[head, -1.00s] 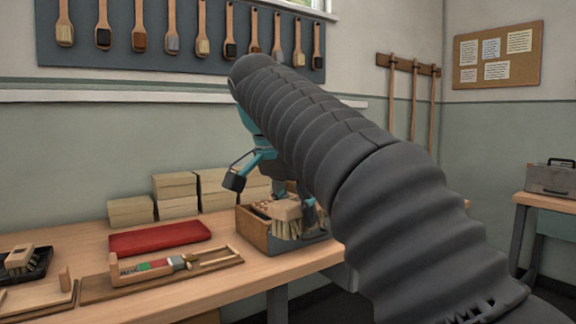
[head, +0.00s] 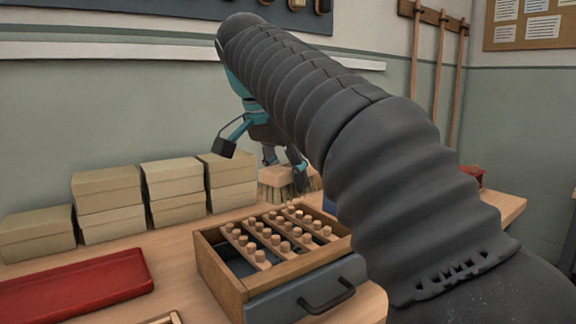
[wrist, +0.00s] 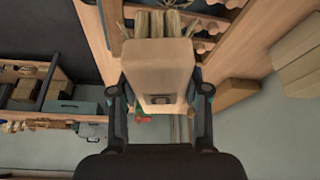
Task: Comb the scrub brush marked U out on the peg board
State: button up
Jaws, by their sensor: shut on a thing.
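The scrub brush (head: 290,177) has a pale wooden block and straw-coloured bristles. My gripper (wrist: 160,92) is shut on it, one finger on each side of the block (wrist: 158,68). A small dark mark shows on the block in the wrist view, too small to read surely. In the head view the bristles point down, above the far side of the peg board (head: 262,254). The peg board has rows of wooden pegs and sits in an open wooden box (head: 213,272). The bristles look clear of the pegs. My arm hides part of the gripper and the box's right side.
Stacked cardboard boxes (head: 108,190) stand along the wall to the left. A red tray (head: 85,287) lies left of the peg board's box. A grey front with a dark handle (head: 328,296) faces me. A red object (head: 472,175) sits at the bench's far right.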

notch_tip(320, 180, down, 6)
jog(key=b, duration=0.1)
jog(key=shift+f, duration=0.25)
jog(key=shift+s+d+f+b, duration=0.1)
jog(key=shift+s+f+b, duration=0.05)
jog(key=shift+f+b, duration=0.35)
dwell(1.1)
jog(key=shift+w+a+r+p, duration=0.15)
jog(key=shift+w+a+p, duration=0.45)
jog(key=shift+w+p, duration=0.3)
jog(key=shift+w+a+f, duration=0.1)
jog(key=shift+w+a, duration=0.45)
jog(key=shift+w, duration=0.25)
jog(key=shift+w+a+f, duration=0.1)
jog(key=shift+w+a, duration=0.45)
jog(key=shift+w, duration=0.25)
jog(key=shift+w+a, duration=0.55)
jog(key=shift+w, duration=0.25)
jog(key=shift+s, duration=0.1)
